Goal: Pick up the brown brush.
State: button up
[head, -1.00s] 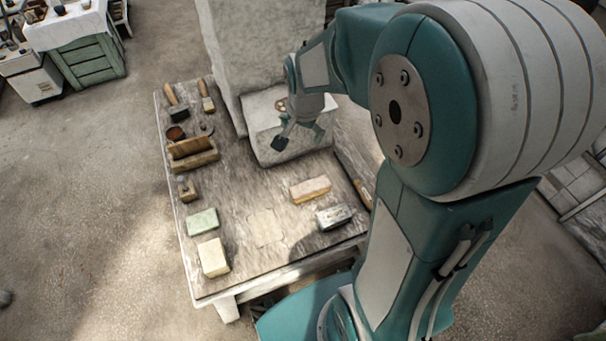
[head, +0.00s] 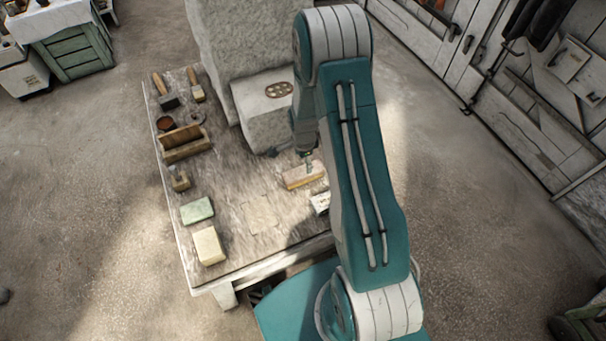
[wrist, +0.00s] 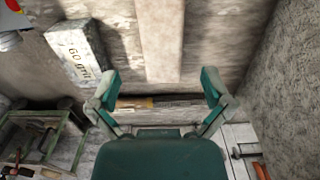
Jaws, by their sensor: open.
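A long tan-brown block (head: 299,180), which looks like the brown brush, lies on the right part of the worktable. In the wrist view its pale, flat top (wrist: 160,38) lies ahead of the fingers, roughly centred between them. My gripper (head: 308,161) is over or close beside this block in the head view, and its fingers partly overlap it. In the wrist view my gripper (wrist: 159,84) is open, with nothing between the fingertips. I cannot tell the exact height above the block. My arm hides part of the table's right side.
A grit block (wrist: 76,55) lies left of the tan block in the wrist view. A wood-handled tool (wrist: 135,103) lies near the table edge. A stone block (head: 262,112) stands behind.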

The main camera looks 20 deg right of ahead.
aim_at(303, 171)
notch_tip(303, 171, down, 7)
jog(key=shift+w+f, duration=0.1)
jog(key=shift+w, duration=0.05)
dwell(0.4)
jog(key=c, duration=1.2)
